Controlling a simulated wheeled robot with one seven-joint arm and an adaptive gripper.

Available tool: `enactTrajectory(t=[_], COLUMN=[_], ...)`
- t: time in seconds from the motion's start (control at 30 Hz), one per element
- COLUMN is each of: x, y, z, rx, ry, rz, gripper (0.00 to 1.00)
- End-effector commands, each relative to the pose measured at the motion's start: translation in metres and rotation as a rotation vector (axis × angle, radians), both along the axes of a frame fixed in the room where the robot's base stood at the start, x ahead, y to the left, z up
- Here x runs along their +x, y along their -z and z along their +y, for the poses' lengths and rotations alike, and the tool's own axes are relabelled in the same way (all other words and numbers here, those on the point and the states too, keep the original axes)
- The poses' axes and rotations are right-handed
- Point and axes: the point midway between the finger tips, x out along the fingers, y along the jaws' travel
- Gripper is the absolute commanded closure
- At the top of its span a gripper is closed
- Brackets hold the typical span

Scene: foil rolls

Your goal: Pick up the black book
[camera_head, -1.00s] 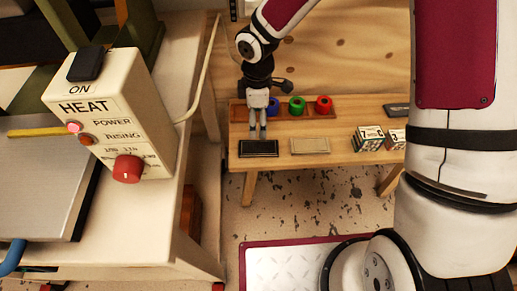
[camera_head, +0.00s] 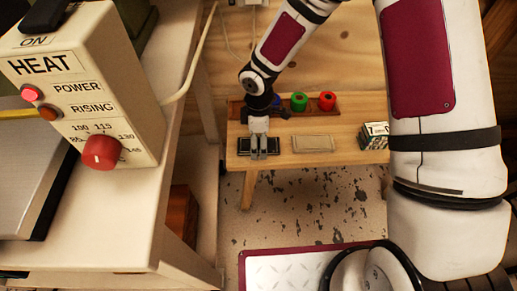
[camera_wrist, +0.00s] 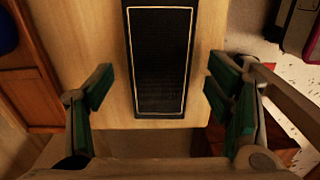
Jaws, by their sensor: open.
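The black book (camera_wrist: 160,60) is a flat dark rectangle with a thin pale border, lying on the wooden bench (camera_head: 290,158). In the wrist view it lies between and ahead of the two green-padded fingers of my gripper (camera_wrist: 162,95), which are spread wide on either side and do not touch it. In the head view my gripper (camera_head: 259,157) points down over the black book (camera_head: 244,143) and hides its middle; only parts of its ends show. My gripper is open and empty.
A tan flat block (camera_head: 313,143) lies right of the book. Green (camera_head: 299,101) and red (camera_head: 327,101) rolls stand in a wooden tray behind. A patterned box (camera_head: 374,136) is at the right. A cream HEAT control box (camera_head: 85,85) stands on the left table.

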Motion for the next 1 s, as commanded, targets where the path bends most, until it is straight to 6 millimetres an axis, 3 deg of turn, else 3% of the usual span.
enactTrajectory(t=[0.27, 0.37, 0.5, 0.53, 1.0], x=[0.0005, 0.0005, 0.0004, 0.0004, 0.0006], y=[0.0064, 0.0063, 0.0063, 0.0064, -0.0015], z=[0.0001, 0.0, 0.0, -0.0001, -0.0001], rx=[0.0, 0.0, 0.0, 0.0, 0.0], ry=[0.0, 0.0, 0.0, 0.0, 0.001], rz=[-0.001, -0.001, -0.001, -0.001, -0.002], gripper=[0.27, 0.45, 0.77, 0.8, 0.8])
